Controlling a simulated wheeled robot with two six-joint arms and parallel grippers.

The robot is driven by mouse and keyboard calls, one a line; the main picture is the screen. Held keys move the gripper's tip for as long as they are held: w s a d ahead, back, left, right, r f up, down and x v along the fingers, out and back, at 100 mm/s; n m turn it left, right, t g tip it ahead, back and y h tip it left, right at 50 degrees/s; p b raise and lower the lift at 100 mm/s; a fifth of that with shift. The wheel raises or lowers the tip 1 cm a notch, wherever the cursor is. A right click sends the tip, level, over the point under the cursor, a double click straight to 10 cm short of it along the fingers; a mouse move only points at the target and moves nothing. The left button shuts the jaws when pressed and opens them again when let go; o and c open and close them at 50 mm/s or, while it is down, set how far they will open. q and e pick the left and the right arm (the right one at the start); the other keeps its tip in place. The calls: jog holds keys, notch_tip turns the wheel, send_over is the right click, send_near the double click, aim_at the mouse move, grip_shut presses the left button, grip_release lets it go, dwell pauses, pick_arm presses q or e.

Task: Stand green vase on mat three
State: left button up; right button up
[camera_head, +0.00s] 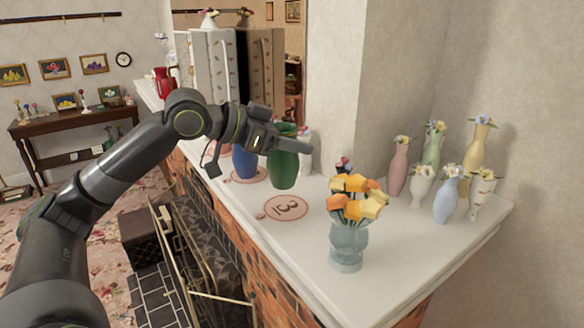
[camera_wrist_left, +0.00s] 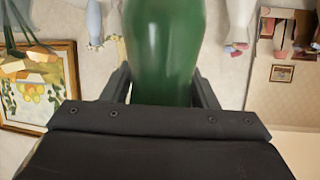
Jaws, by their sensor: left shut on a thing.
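The green vase (camera_head: 284,172) is held upright over the white mantel, its lower end showing just above mat three in the head view. I cannot tell whether its base touches the mantel. Mat three (camera_head: 286,207), a round pinkish disc with a 3, lies bare on the mantel. My left gripper (camera_head: 292,143) is shut on the upper part of the green vase and hides some of it. In the left wrist view the green vase (camera_wrist_left: 165,50) fills the space between the fingers (camera_wrist_left: 163,90). My right gripper is not in view.
A blue vase (camera_head: 244,162) stands on another mat (camera_head: 248,180), left of the green vase. A glass vase with orange flowers (camera_head: 349,240) stands right of mat three. Several flower vases (camera_head: 445,198) crowd the mantel's right end. The mantel's front edge runs along the left.

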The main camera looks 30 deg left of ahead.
aim_at(294, 166)
pick_arm(q)
jog(key=shift+w+d+f, duration=0.1)
jog(key=shift+f, duration=0.35)
jog(key=shift+w+d+f, duration=0.1)
jog(key=shift+w+f, duration=0.05)
jog(key=shift+f, duration=0.1)
jog(key=shift+w+d+f, duration=0.1)
jog(key=shift+f, duration=0.2)
notch_tip(294, 166, down, 3)
jog(key=shift+p, duration=0.65)
jog(key=shift+f, duration=0.35)
jog(key=o, duration=1.1)
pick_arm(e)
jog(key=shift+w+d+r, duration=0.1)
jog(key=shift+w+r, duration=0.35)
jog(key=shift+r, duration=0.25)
